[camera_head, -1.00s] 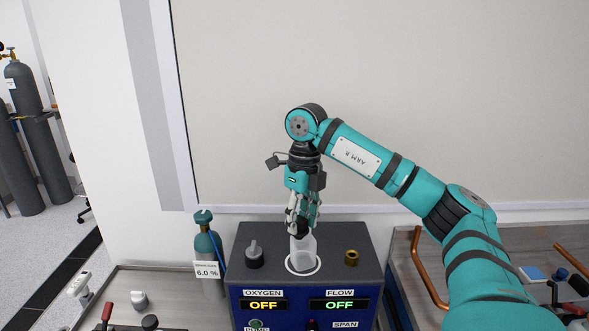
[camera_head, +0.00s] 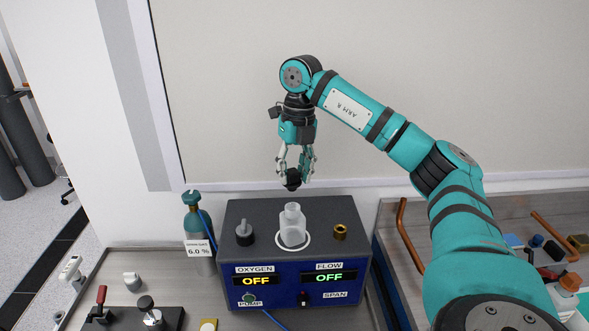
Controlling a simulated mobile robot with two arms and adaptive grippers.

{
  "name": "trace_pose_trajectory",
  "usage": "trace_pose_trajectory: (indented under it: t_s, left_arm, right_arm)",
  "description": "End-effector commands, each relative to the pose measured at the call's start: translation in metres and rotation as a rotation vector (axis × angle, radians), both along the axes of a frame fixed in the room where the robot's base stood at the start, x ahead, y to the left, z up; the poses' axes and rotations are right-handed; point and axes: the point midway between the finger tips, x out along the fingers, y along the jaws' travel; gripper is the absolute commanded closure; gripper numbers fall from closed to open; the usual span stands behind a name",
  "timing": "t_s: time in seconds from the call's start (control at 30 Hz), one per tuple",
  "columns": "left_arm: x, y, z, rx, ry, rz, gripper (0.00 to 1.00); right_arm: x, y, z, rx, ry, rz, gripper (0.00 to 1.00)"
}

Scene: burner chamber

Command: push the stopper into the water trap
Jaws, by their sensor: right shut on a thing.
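The water trap (camera_head: 293,229) is a clear, whitish bottle with a narrow neck, standing upright inside a white ring on top of the analyser box. My right gripper (camera_head: 294,172) points down above it and is shut on the black stopper (camera_head: 292,180). The stopper is above the trap's neck, with a small gap visible between them. The fingers cover part of the stopper's upper side. My left gripper is not in view.
The dark analyser box (camera_head: 345,206) has a grey knob (camera_head: 244,234) left of the trap and a brass fitting (camera_head: 340,232) right of it. A teal gas bottle (camera_head: 196,221) stands beside the box. A copper pipe (camera_head: 402,235) rises at right.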

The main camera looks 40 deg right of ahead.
Motion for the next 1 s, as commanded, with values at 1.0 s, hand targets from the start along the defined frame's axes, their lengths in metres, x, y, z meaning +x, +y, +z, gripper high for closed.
trace_pose_trajectory:
  t_s: [1.0]
  left_arm:
    - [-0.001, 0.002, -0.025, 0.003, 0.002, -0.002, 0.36]
  right_arm:
    - [0.0, 0.0, -0.048, -0.001, 0.0, 0.0, 0.82]
